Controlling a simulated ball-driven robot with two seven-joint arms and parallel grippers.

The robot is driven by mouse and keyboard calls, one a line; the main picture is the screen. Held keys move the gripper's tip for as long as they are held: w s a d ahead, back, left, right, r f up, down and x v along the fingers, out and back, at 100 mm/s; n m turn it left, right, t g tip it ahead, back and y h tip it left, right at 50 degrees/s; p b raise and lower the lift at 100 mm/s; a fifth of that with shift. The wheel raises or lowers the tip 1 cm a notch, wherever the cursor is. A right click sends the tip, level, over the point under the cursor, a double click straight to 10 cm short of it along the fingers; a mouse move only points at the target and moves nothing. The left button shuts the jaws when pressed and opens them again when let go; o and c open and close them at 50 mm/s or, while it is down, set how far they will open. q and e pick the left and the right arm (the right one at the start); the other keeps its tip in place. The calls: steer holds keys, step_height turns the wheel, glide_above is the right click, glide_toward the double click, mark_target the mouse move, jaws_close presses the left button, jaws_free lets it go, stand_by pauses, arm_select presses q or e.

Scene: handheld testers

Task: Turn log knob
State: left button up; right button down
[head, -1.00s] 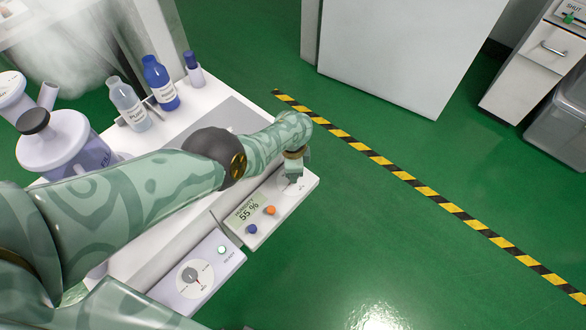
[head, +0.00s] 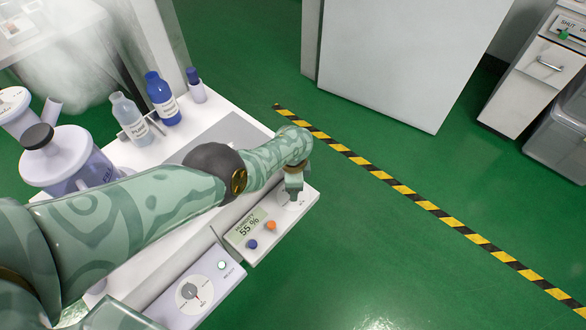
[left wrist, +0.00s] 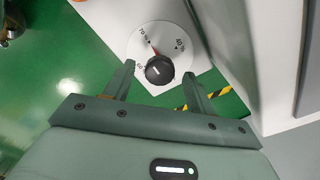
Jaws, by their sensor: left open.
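The humidity tester (head: 258,237) is a white box with a display reading 55 % and a blue and an orange button. Its far end carries a round white dial, largely hidden by my left gripper (head: 293,190) in the head view. In the left wrist view, the dial (left wrist: 143,40) shows a black knob (left wrist: 159,70) with a red pointer and printed numbers. My left gripper (left wrist: 158,88) is open, one finger on either side of the knob, with visible gaps. Whether the fingertips reach down to its height is unclear. My right gripper is not in view.
A second tester (head: 222,292) with its own dial and a button lies nearer on the white bench. Bottles (head: 162,98) and a lidded jug (head: 68,160) stand to the left. Green floor with a striped tape line (head: 400,188) is clear to the right.

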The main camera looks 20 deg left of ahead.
arm_select(q)
step_height(320, 180, up, 3)
steer(key=shift+w+r+p, duration=0.1)
steer(key=shift+r+p, duration=0.1)
steer(key=shift+p, duration=0.65)
step_height(320, 180, up, 12)
steer(key=p, duration=0.7)
steer(key=shift+r, duration=0.2)
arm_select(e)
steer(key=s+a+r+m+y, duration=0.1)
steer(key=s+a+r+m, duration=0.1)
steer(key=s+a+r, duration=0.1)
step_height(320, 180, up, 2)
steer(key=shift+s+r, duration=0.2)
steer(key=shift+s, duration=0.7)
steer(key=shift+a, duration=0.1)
